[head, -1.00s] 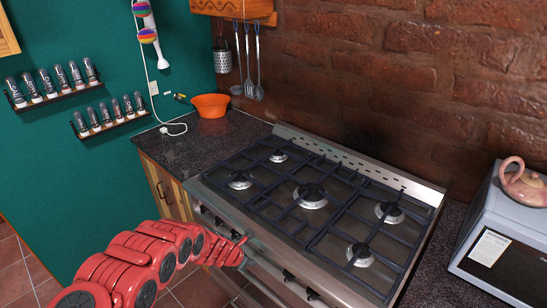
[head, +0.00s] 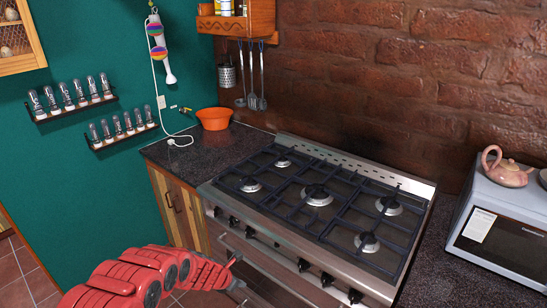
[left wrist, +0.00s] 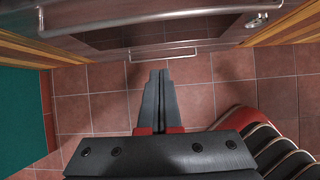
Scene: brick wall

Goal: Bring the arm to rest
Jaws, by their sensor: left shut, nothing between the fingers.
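My left arm comes in from the bottom left of the head view, red and segmented. My left gripper (head: 238,270) is low in front of the stove (head: 330,200), by its front face. In the left wrist view the two dark fingers (left wrist: 160,78) lie side by side, shut and empty. They point towards a metal bar handle (left wrist: 165,55) on the stove front, with tiled floor (left wrist: 100,105) beneath. I cannot tell how far the fingertips are from the handle. My right gripper is not in view.
An orange bowl (head: 214,118) stands on the dark counter left of the stove. Two spice racks (head: 75,105) hang on the green wall. Wooden cabinet doors (head: 178,210) are left of the stove.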

